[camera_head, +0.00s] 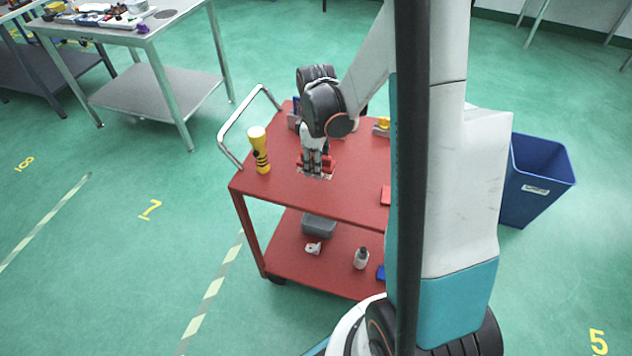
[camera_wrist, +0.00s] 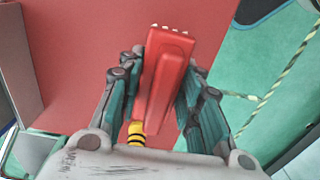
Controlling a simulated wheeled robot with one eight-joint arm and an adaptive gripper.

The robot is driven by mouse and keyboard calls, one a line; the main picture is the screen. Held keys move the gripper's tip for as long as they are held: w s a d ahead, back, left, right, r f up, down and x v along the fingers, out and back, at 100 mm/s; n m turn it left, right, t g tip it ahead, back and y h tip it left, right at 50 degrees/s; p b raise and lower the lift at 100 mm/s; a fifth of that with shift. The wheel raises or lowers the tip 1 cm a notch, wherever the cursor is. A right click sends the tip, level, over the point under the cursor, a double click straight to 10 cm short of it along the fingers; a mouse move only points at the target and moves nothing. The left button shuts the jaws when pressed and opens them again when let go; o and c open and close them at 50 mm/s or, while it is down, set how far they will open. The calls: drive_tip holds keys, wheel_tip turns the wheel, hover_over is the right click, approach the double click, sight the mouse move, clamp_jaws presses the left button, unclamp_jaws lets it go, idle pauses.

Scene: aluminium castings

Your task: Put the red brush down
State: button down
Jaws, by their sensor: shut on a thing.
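The red brush (camera_wrist: 168,75) is between the fingers of my gripper (camera_wrist: 160,95) in the wrist view, with a row of pale bristle tufts at its far end. The fingers are closed on its two sides. In the head view my gripper (camera_head: 316,172) points down over the red cart top (camera_head: 345,190), with red parts of the brush (camera_head: 328,162) showing around the fingers. The brush is close to the cart top; I cannot tell whether it touches. My arm hides part of the cart's right side.
A yellow and black flashlight (camera_head: 258,150) stands upright left of my gripper, near the cart handle (camera_head: 229,125). A yellow-topped item (camera_head: 382,125) is behind and a red item (camera_head: 385,196) is at the front right. The cart top's front middle is clear. A blue bin (camera_head: 540,180) stands right.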

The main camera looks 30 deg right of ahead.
sight(316, 185)
drive_tip(key=shift+f+b, duration=0.95)
drive_tip(key=shift+f, duration=2)
drive_tip(key=shift+f, duration=0.15)
drive_tip(key=c, duration=1.1)
unclamp_jaws()
wheel_tip(316, 185, up, 12)
drive_tip(key=p, duration=0.4)
drive_tip(key=shift+r, duration=0.2)
